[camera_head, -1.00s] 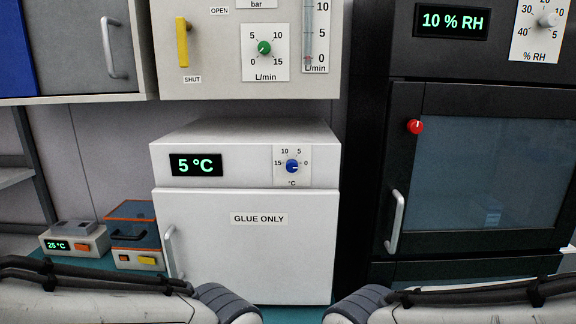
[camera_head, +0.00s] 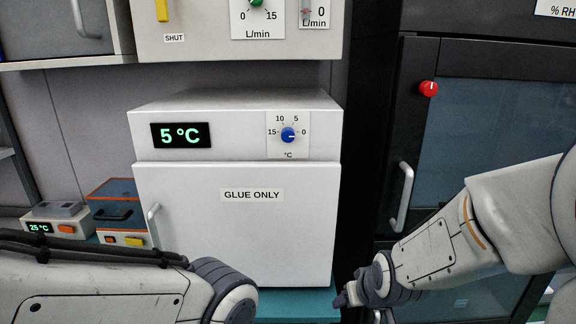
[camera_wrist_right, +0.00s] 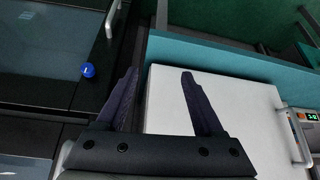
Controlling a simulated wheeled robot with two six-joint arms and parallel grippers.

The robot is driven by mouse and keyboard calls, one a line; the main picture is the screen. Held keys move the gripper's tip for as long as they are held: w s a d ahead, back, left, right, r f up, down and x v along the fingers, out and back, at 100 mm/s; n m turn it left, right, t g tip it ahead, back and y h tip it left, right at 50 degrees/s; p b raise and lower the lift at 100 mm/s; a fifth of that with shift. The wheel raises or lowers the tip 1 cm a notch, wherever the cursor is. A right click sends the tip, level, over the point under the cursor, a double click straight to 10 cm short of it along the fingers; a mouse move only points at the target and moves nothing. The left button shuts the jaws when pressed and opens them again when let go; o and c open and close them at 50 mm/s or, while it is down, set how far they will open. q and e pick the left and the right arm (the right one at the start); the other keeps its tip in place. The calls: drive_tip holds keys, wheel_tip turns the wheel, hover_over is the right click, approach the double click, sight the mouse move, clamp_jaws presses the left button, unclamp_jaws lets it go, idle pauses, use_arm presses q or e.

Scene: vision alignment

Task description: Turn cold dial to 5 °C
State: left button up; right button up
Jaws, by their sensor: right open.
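The cold dial (camera_head: 288,135) is a small blue knob on a white plate marked 15, 10, 5 and 0 °C. It sits at the upper right of the white "GLUE ONLY" fridge (camera_head: 255,240). A light mark on the knob seems to point right, towards 0. The fridge display (camera_head: 181,135) reads 5 °C in green. In the right wrist view my right gripper (camera_wrist_right: 159,72) has its two dark fingers apart and empty, in front of a white panel (camera_wrist_right: 165,105) that looks like the fridge door. The cold dial is not in that view. My left gripper is out of view.
A dark cabinet with a red knob (camera_head: 429,88) and a handle (camera_head: 403,195) stands right of the fridge. A blue knob (camera_wrist_right: 88,70) shows on a dark surface in the wrist view. Small devices (camera_head: 62,222) stand at left. A white panel hangs above the fridge.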

drive_tip(key=w+a+r+t, duration=0.2)
drive_tip(key=w+r+t, duration=0.1)
drive_tip(key=w, duration=0.2)
drive_tip(key=n+t+y, duration=0.1)
drive_tip(key=n+t, duration=0.1)
drive_tip(key=t, duration=1.1)
approach(288, 139)
drive_tip(key=p+x, duration=0.5)
drive_tip(key=x, duration=0.3)
drive_tip(key=shift+w+r, duration=0.1)
drive_tip(key=shift+r, duration=0.1)
drive_tip(key=shift+w, duration=0.4)
drive_tip(key=shift+c, duration=0.3)
clamp_jaws()
